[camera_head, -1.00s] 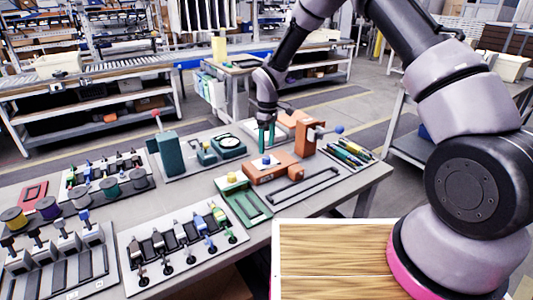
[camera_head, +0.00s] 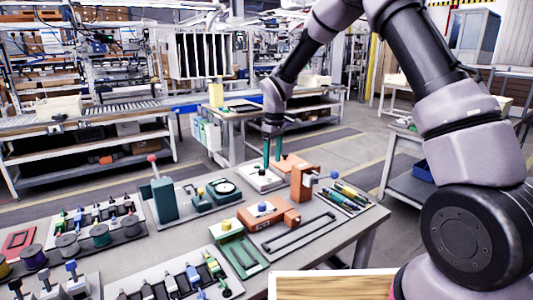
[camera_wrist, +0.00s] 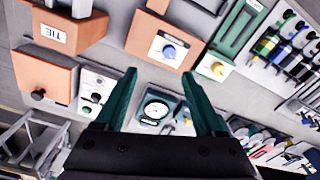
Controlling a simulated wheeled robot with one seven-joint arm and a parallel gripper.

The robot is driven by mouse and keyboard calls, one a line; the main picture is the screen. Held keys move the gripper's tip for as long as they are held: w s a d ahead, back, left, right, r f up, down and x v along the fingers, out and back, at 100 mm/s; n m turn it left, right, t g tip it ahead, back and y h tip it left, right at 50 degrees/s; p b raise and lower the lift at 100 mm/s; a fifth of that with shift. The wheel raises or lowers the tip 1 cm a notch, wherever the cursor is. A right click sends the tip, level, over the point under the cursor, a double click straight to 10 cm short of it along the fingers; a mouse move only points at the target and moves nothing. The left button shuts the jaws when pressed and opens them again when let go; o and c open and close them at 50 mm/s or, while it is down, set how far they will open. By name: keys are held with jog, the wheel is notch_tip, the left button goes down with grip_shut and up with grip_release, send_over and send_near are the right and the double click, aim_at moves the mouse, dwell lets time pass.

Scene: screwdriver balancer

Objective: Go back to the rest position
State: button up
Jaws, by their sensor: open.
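My gripper (camera_head: 272,150) is at the end of my arm, above the back part of the workbench (camera_head: 345,235). Its two green fingers stand apart with nothing between them. In the wrist view my gripper (camera_wrist: 168,105) also shows open and empty, with a round dial gauge (camera_wrist: 156,110) seen below between the fingers. An orange block with a blue knob (camera_head: 268,214) lies in front of my gripper, apart from it. A taller orange-brown block (camera_head: 304,182) stands just to the right of it.
A dark green upright device (camera_head: 163,198) and a dial gauge box (camera_head: 224,190) stand left of my gripper. A tray of pens or screwdrivers (camera_head: 347,197) lies at the right. Spools (camera_head: 68,246) and several tools fill the left side. Free air lies above the bench.

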jog(key=s+d+r+m+t, duration=0.25)
jog(key=s+d+r, duration=0.35)
jog(key=r, duration=0.4)
jog(key=s+d+r+m+t, duration=0.1)
jog(key=s+d+r+m, duration=0.3)
jog(key=d+r, duration=0.55)
jog(key=s+d+r+m+t, duration=0.1)
jog(key=s+d+r+m, duration=0.3)
jog(key=s, duration=0.5)
jog(key=s+d+r+m+t+y, duration=0.1)
jog(key=s+d+r+m, duration=0.3)
jog(key=s, duration=0.4)
jog(key=shift+s+t+y, duration=0.3)
jog(key=shift+s+t, duration=0.1)
jog(key=shift+t, duration=0.35)
